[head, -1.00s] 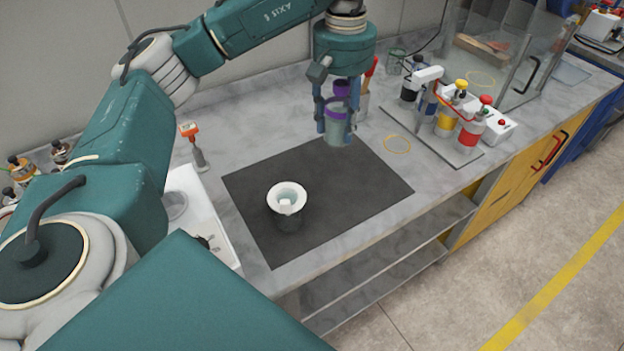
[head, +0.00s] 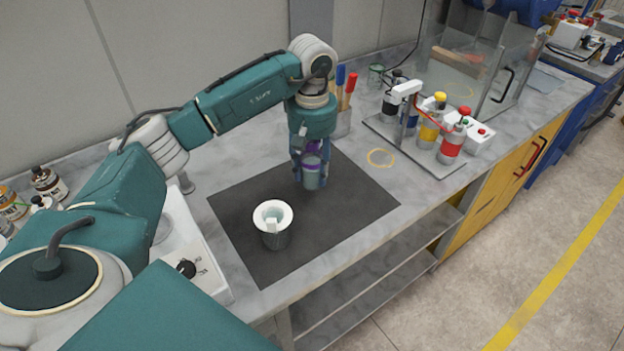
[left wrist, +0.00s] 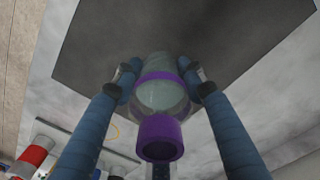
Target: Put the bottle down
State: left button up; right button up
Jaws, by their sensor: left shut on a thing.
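The bottle (head: 311,173), pale grey-green with a purple band, is upright between the fingers of my left gripper (head: 310,172), over the far part of the dark mat (head: 345,206). The left wrist view shows the bottle (left wrist: 162,97) with its purple cap (left wrist: 160,138), and the blue fingers of my left gripper (left wrist: 163,84) shut on both its sides. The bottle's base is low at the mat; I cannot tell whether it touches. My right gripper is not in view.
A dark cup with a white funnel-like rim (head: 273,222) stands on the mat, left of the bottle. A holder with red and blue handles (head: 346,92) stands behind the gripper. A rack of coloured bottles (head: 428,128) stands right. The mat's right part is clear.

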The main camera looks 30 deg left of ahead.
pick_arm(q)
jog(key=shift+f+p, duration=0.45)
jog(key=shift+f, duration=1.9)
jog(key=shift+f, duration=0.2)
jog(key=o, duration=1.4)
jog(key=shift+r, duration=0.1)
